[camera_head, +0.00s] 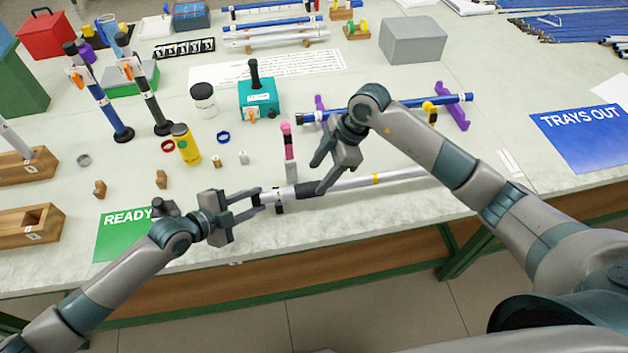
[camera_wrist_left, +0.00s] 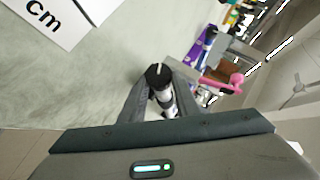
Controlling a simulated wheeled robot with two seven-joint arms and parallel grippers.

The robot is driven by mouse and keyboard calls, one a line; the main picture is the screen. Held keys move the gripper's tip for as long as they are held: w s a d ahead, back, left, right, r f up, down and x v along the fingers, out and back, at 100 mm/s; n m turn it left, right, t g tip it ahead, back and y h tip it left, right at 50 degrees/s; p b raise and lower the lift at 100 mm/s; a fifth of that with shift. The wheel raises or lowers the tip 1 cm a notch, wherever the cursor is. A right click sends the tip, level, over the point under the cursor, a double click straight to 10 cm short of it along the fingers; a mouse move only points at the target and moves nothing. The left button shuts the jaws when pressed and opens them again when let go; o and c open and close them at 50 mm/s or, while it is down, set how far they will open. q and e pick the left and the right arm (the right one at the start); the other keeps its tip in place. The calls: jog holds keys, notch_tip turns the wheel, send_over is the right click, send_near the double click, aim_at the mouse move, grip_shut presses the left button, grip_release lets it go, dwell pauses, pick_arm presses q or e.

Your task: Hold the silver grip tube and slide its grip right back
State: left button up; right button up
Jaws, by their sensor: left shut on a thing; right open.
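The silver grip tube (camera_head: 350,183) lies roughly level near the front edge of the table, with a yellow band and a black grip (camera_head: 308,188) left of its middle. My left gripper (camera_head: 256,198) is shut on the tube's left end; in the left wrist view the black end (camera_wrist_left: 157,75) shows between its fingers (camera_wrist_left: 160,100). My right gripper (camera_head: 321,172) is open, its fingers just above and at the black grip's right end. I cannot tell whether they touch it. The tube's right end is partly hidden by my right arm.
A blue rod (camera_head: 395,106) rests on purple stands (camera_head: 453,108) behind the tube. A pink-topped post (camera_head: 288,145) stands just behind the black grip. A green READY mat (camera_head: 118,235) lies left, a blue TRAYS OUT mat (camera_head: 580,138) right. A yellow bottle (camera_head: 186,145) stands behind my left gripper.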

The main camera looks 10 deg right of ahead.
jog(key=shift+v, duration=2.7)
pick_arm(q)
jog(key=o, duration=1.2)
jog(key=shift+a, duration=0.1)
jog(key=v, duration=1.2)
